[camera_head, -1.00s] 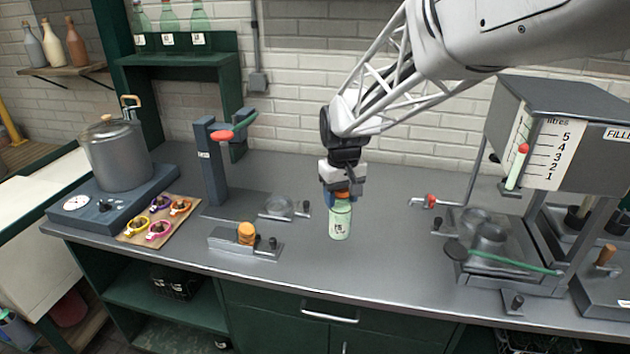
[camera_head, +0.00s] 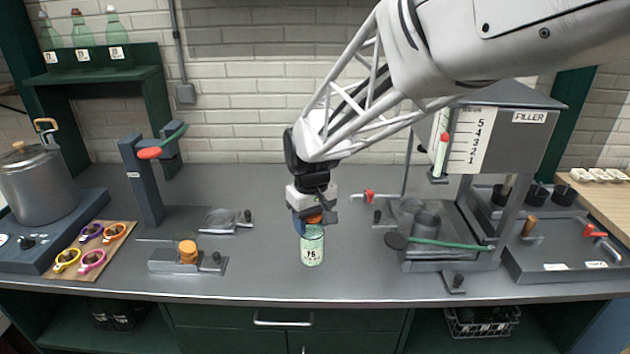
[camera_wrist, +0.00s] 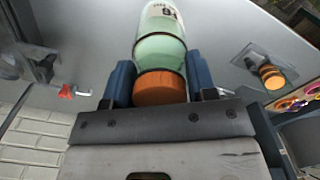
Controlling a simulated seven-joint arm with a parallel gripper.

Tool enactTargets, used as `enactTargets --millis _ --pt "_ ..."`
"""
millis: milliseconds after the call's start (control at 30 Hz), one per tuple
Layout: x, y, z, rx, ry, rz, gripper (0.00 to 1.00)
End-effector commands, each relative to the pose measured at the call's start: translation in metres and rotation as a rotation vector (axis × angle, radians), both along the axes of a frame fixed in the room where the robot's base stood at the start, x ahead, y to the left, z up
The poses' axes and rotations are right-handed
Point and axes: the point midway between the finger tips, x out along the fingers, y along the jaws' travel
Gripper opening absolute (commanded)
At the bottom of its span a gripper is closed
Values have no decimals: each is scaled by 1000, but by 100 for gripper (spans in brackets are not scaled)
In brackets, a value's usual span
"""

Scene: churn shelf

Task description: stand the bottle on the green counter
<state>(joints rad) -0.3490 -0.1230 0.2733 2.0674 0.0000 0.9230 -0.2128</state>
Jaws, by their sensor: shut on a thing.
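The bottle (camera_head: 312,250) is pale green with a white label and an orange cap. It is upright in my gripper (camera_head: 312,220), which is shut around its top from above. In the wrist view the bottle (camera_wrist: 160,55) extends away from the gripper (camera_wrist: 160,88), with the orange cap between the two blue fingers. The bottle appears over the front-middle of a long counter with a grey top (camera_head: 270,275) and green cabinet fronts. I cannot tell whether its base touches the top. No green counter top shows clearly.
Left of the bottle are a fixture with an orange piece (camera_head: 188,252), a post with a red lever (camera_head: 148,153), colored rings and a pot (camera_head: 38,185). The filler stand (camera_head: 485,150) is at right. A wooden surface (camera_head: 610,200) lies far right. Several bottles stand on a green shelf (camera_head: 100,72).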

Motion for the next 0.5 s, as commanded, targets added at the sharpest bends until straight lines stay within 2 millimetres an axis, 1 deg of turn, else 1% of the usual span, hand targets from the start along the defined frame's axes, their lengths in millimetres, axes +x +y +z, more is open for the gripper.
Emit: enactTargets --millis 267,500 --pt "0 0 -9 1 -1 0 20" --pt "0 0 -24 0 0 0 20"
